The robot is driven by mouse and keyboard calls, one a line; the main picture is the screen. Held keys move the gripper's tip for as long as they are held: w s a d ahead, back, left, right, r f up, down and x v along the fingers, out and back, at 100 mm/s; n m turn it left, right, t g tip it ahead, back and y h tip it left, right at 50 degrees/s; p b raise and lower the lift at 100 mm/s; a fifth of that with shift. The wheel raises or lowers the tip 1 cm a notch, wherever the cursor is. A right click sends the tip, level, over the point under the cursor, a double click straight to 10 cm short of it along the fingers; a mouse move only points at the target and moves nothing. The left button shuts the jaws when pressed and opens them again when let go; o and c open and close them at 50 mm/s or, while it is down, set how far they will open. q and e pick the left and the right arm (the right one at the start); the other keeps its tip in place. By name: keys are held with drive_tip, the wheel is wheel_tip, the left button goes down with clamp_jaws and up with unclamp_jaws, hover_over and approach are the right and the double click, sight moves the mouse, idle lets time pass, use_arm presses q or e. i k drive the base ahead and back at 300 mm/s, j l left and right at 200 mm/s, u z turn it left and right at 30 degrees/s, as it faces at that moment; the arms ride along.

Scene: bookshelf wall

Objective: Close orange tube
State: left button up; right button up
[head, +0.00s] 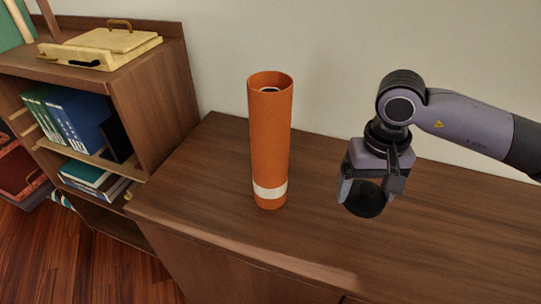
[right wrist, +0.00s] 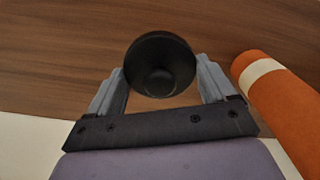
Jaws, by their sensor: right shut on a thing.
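The orange tube (head: 270,140) stands upright on the wooden cabinet top, with a white band near its base. Its upper end is open, and something pale and dark shows just inside the mouth. My right gripper (head: 370,190) is to the right of the tube, apart from it, pointing down. It is shut on a round black cap (head: 365,199), held at the fingertips. In the right wrist view the black cap (right wrist: 160,65) sits between both fingers, and the orange tube (right wrist: 275,105) is at the right. My left gripper is not in view.
The wooden cabinet top (head: 440,240) is clear around the tube, with a plain wall behind. At the left, a bookshelf (head: 160,95) holds several books and a yellow case (head: 98,48) with a handle on top.

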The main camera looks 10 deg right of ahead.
sight(269, 114)
drive_tip(key=k+j, duration=0.2)
drive_tip(key=k, duration=0.2)
drive_tip(key=z, duration=1.3)
